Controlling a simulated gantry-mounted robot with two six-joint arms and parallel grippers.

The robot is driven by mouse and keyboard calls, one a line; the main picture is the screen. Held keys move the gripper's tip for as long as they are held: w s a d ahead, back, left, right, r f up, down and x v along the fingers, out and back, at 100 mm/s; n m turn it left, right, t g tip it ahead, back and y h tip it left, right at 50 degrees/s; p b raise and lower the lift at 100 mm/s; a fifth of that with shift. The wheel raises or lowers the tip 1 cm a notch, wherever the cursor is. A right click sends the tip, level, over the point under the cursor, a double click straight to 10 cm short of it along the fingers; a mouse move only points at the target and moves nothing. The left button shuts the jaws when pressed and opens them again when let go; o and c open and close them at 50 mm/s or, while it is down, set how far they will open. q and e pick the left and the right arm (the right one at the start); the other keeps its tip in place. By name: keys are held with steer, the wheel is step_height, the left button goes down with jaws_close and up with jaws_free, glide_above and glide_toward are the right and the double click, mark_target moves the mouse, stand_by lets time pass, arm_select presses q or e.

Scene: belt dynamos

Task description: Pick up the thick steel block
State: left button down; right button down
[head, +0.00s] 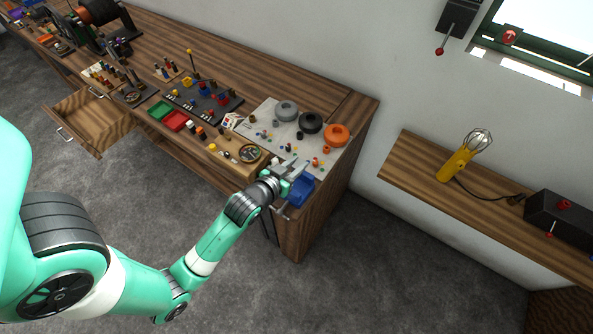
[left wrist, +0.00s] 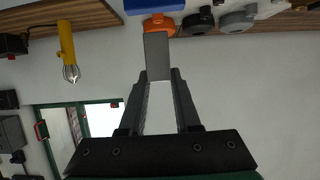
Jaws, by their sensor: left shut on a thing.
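The thick steel block (left wrist: 156,56) is a plain grey upright slab in the left wrist view. It sits between the fingertips of my left gripper (left wrist: 159,76), which is shut on it. In the head view my left gripper (head: 289,170) is over the front right corner of the wooden workbench (head: 333,190), beside a blue bin (head: 300,191). There the block is too small to tell apart from the grey fingers. My right gripper is in neither view.
A pale mat (head: 262,119) holds grey, black and orange (head: 335,135) round parts. Red (head: 175,121) and green trays and many small parts crowd the bench. A drawer (head: 88,118) stands open at left. A wall shelf with a yellow lamp (head: 455,164) is at right.

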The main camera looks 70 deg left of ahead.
mark_target(297, 166)
arm_select(q)
step_height(297, 166, up, 9)
steer(key=p, duration=0.4)
steer(key=shift+r, duration=0.2)
steer(key=shift+r+p, duration=0.25)
steer(key=shift+p, duration=0.25)
